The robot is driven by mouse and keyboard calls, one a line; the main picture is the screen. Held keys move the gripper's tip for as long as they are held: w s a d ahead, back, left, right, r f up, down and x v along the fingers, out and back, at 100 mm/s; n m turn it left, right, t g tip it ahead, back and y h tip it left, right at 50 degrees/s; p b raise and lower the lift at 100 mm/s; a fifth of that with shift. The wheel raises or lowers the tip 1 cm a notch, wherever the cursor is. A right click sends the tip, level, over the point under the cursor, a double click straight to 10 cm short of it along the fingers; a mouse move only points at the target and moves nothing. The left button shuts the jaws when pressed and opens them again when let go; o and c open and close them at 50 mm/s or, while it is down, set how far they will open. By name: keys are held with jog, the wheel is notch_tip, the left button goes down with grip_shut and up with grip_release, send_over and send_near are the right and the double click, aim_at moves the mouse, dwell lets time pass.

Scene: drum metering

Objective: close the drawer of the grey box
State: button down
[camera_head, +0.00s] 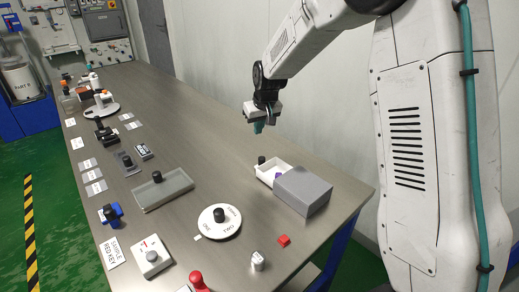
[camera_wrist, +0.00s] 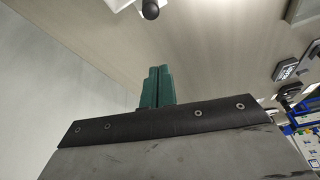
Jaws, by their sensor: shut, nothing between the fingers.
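The grey box (camera_head: 303,191) stands near the right edge of the table. Its white drawer (camera_head: 266,171) is pulled out to the left and shows a purple item (camera_head: 278,176) inside. A black knob (camera_head: 261,160) sits at the drawer's outer end. My gripper (camera_head: 258,127) hangs above the table, beyond the drawer and apart from it. In the wrist view its green fingers (camera_wrist: 157,87) are together with nothing between them. A white edge and a black knob (camera_wrist: 150,9) show at the top of that view; they look like the drawer and its knob.
A round white dial (camera_head: 232,224) with a black knob, a grey tray (camera_head: 178,194), a red cube (camera_head: 284,240) and a small white bottle (camera_head: 258,261) stand nearer on the table. The wall runs along the table's right side. The table (camera_head: 200,130) is bare left of my gripper.

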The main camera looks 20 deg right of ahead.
jog(key=x, duration=1)
jog(key=shift+s+f, duration=0.15)
jog(key=shift+s, duration=0.15)
jog(key=shift+s+d, duration=0.1)
jog(key=shift+s, duration=0.65)
jog(key=shift+s+d, duration=0.1)
jog(key=shift+s, duration=0.75)
